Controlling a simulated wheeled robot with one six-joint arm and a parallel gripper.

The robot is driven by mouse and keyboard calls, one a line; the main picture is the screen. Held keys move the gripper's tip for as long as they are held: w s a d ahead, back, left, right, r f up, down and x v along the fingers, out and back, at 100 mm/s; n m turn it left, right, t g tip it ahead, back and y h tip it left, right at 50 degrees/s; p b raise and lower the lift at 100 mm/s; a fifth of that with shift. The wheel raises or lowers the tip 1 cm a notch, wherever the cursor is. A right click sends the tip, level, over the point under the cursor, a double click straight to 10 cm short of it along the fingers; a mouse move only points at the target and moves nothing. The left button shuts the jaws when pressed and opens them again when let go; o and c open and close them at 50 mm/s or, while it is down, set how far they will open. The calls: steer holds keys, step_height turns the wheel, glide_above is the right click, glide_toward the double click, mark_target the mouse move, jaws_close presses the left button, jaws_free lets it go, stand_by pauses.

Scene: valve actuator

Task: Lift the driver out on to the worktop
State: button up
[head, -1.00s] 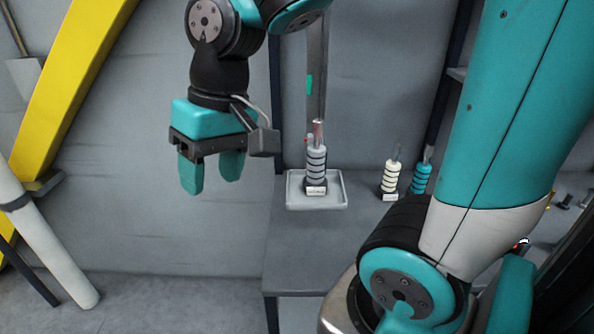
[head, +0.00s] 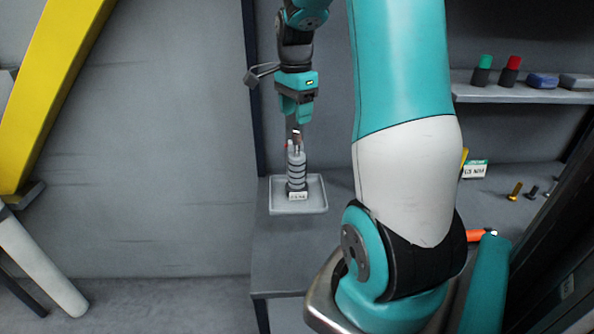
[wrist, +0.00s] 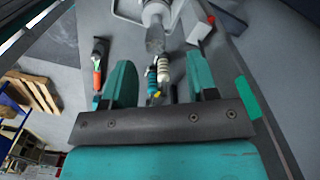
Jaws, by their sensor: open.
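A grey ribbed post (head: 297,172) stands upright in a shallow pale tray (head: 320,200) on the grey worktop (head: 280,250), with a small white label at its foot. A slim metallic piece (head: 297,138) sticks up from its top; I cannot tell for certain that this is the driver. My gripper (head: 296,113) points down just above this piece, open and empty. In the wrist view, a grey flat-ended piece (wrist: 155,40) shows beyond the two teal fingers (wrist: 160,68), apart from them. The tray edge (wrist: 125,10) is at the top of that view.
Cream (wrist: 163,70) and blue (wrist: 152,80) ribbed posts and an orange-handled tool (wrist: 97,72) show in the wrist view. A shelf (head: 520,95) with small items is at the right. My arm hides part of the worktop. Its front left area is clear.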

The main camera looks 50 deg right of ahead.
mark_target(296, 130)
step_height(296, 130, down, 3)
steer(key=shift+r+p, duration=0.15)
steer(key=shift+p, duration=0.15)
steer(key=f, duration=0.1)
steer(key=f+p, duration=0.1)
steer(key=f, duration=0.1)
steer(key=f+p, duration=0.1)
steer(key=shift+s+a+f, duration=0.15)
steer(key=shift+s+a, duration=0.1)
steer(key=shift+a, duration=0.05)
steer(key=shift+f, duration=0.45)
jaws_close()
stand_by(0.6)
